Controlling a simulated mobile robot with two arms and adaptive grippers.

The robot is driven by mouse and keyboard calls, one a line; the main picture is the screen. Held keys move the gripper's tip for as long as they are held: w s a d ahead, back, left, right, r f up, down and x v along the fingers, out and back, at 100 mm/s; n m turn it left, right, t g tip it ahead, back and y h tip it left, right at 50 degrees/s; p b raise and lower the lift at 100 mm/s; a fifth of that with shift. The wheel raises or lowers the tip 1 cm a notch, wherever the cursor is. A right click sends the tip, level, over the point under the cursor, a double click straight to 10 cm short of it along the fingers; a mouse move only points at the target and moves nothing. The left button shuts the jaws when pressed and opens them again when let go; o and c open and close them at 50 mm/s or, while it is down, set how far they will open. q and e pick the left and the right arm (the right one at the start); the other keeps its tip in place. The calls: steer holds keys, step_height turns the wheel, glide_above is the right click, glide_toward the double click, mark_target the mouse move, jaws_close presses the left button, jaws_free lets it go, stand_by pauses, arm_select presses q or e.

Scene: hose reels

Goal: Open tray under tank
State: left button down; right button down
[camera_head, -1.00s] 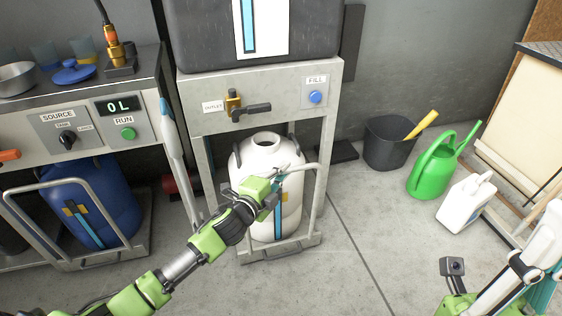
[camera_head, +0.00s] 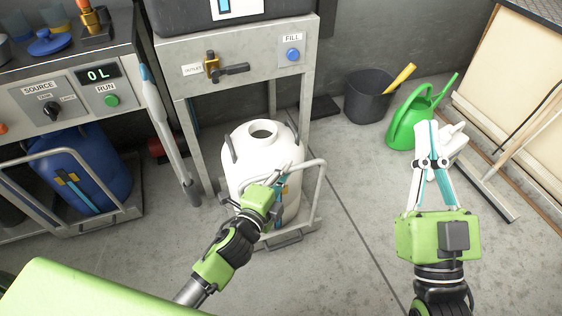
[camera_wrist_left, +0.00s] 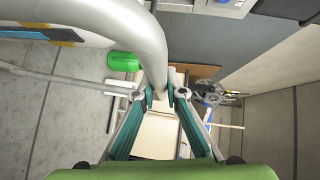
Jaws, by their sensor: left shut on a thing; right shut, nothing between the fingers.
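The white canister (camera_head: 262,158) stands upright on a low grey tray (camera_head: 288,238) under the tank stand (camera_head: 240,80). The tray has a grey tubular handle (camera_head: 319,190) at its front. My left gripper (camera_head: 286,170) is shut on this handle in front of the canister. In the left wrist view the fingers (camera_wrist_left: 161,97) close on the grey tube (camera_wrist_left: 135,25). The tank (camera_head: 218,8) is cut off by the top edge.
At the left stands a bench with a blue canister (camera_head: 92,165) on its own tray. A black bin (camera_head: 370,98) and a green watering can (camera_head: 408,128) stand by the wall. A wooden panel (camera_head: 510,90) is far right. Floor in front and middle right is clear.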

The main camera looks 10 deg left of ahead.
stand_by(0.3)
arm_select(q)
steer(key=c, duration=2)
jaws_free()
steer(key=shift+c, duration=0.2)
steer(key=shift+s, duration=0.15)
steer(key=v, duration=1.1)
steer(key=shift+s, duration=0.45)
